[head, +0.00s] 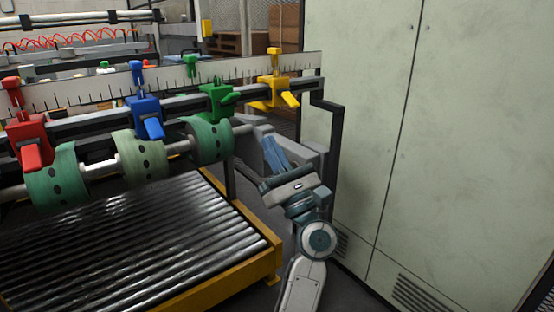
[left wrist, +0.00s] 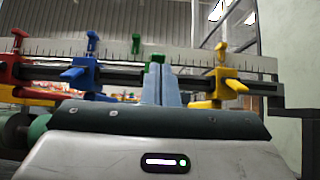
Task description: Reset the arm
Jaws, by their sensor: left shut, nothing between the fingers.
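My left gripper (head: 270,148) is raised just right of the green roller end, in front of the tall pale cabinet. Its arm comes up from the bottom of the head view. In the left wrist view the two blue-grey fingers (left wrist: 161,80) stand together, shut, with nothing between them. They overlap the rail in that view, between the blue clamp (left wrist: 85,72) and the yellow clamp (left wrist: 222,80); I cannot tell whether they touch anything. The green clamp (left wrist: 155,62) is partly hidden behind the fingertips. My right gripper is not in view.
The ruler rail carries red (head: 27,135), blue (head: 147,112), green (head: 215,98) and yellow (head: 278,90) clamps. Green rollers (head: 210,140) hang below on a shaft. A roller conveyor (head: 130,245) with a yellow frame lies at left. The cabinet (head: 430,130) closes off the right.

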